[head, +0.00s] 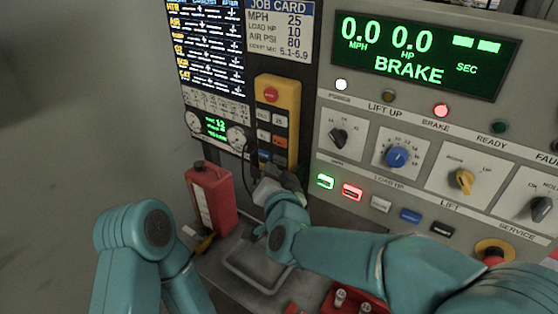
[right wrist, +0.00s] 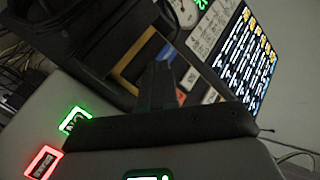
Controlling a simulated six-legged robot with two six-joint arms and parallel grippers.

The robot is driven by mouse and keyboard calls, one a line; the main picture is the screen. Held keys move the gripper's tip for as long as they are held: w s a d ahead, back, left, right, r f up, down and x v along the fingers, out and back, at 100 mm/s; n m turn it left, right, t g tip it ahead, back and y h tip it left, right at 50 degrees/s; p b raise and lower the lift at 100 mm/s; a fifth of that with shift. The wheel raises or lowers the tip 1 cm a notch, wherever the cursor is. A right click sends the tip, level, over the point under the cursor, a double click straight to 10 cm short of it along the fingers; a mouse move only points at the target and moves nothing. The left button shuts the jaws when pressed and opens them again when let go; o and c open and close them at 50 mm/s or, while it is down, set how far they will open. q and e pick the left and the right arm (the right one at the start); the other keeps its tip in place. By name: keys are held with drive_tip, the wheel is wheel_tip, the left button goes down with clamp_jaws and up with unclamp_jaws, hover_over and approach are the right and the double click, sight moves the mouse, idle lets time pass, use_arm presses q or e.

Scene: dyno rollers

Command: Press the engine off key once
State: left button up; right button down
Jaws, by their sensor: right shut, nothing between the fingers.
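A yellow pendant (head: 293,104) hangs on the dark panel, with a round red button at its top and rows of small keys below. One key (head: 280,142) is orange-red; its label is too small to read, so I cannot tell which key is engine off. My right gripper (head: 271,180) is shut and empty, just in front of the pendant's lower end and hiding part of it. In the right wrist view its dark fingers (right wrist: 160,80) point towards the pendant; I cannot tell whether they touch it. My left arm shows at lower left, but its gripper is not visible.
Right of the pendant is the console, with a lit green key (head: 325,181), a lit red key (head: 352,192) and several knobs. Its display (head: 420,55) reads 0.0 and BRAKE. A red bottle (head: 213,197) stands left, and a grey tray (head: 243,277) lies below the gripper.

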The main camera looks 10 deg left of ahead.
drive_tip(key=shift+w, duration=0.15)
drive_tip(key=shift+w+d, duration=0.1)
drive_tip(key=shift+w, duration=0.2)
drive_tip(key=shift+w+d+b, duration=0.2)
drive_tip(key=shift+w+b, duration=0.15)
drive_tip(key=shift+w, duration=0.05)
idle(1.1)
drive_tip(key=shift+s+a, duration=0.35)
drive_tip(key=shift+s, duration=0.5)
drive_tip(key=s, duration=0.1)
drive_tip(key=s+a, duration=0.1)
drive_tip(key=s, duration=0.2)
drive_tip(key=shift+s+a, duration=0.35)
idle(0.5)
